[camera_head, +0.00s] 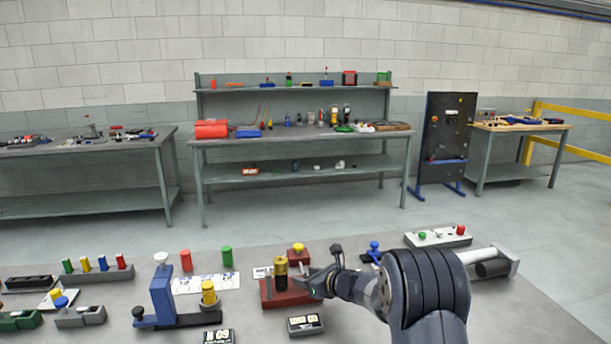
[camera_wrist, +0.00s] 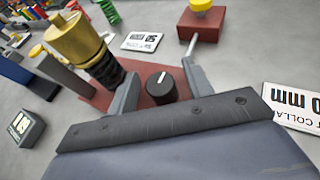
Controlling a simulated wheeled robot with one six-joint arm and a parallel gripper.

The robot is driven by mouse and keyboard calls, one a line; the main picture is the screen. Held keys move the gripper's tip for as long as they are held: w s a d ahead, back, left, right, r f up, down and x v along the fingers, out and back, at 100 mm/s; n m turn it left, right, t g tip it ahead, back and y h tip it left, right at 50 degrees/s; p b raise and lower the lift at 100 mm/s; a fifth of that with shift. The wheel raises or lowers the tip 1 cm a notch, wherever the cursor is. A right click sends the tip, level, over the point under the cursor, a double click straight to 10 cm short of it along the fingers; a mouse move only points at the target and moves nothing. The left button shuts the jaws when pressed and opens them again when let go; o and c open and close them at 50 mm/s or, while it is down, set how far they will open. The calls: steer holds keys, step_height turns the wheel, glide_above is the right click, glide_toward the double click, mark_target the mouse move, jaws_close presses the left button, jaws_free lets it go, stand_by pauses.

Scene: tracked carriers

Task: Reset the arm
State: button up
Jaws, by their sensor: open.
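My gripper (camera_head: 314,278) is low over the front table, at the right side of a dark red base (camera_head: 290,298). In the wrist view its two fingers (camera_wrist: 160,88) are apart, and a black knob (camera_wrist: 161,86) with a white mark shows between them. I cannot tell whether the fingers touch the knob. A brass-and-black cylinder (camera_head: 281,277) stands on the red base, left of the fingers; it also shows in the wrist view (camera_wrist: 72,42). My arm reaches in from the lower right of the head view and hides part of the table.
A red block with a yellow button (camera_head: 298,254) stands just behind the gripper. A blue fixture (camera_head: 163,292) with a yellow cylinder stands left. Small displays (camera_head: 305,325) lie in front. A white box with buttons (camera_head: 438,237) is at the right. Benches stand beyond the open floor.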

steer(key=shift+r+p, duration=0.2)
steer(key=shift+p, duration=0.2)
steer(key=shift+s+d+f+n+y, duration=0.1)
steer(key=shift+s+d+n+y, duration=0.1)
steer(key=shift+d+n+y, duration=0.1)
steer(key=b+v, duration=0.1)
steer(key=v, duration=0.5)
steer(key=shift+s+d+b, duration=0.15)
steer(key=shift+s+b, duration=0.05)
steer(key=shift+b, duration=0.1)
steer(key=shift+g, duration=0.3)
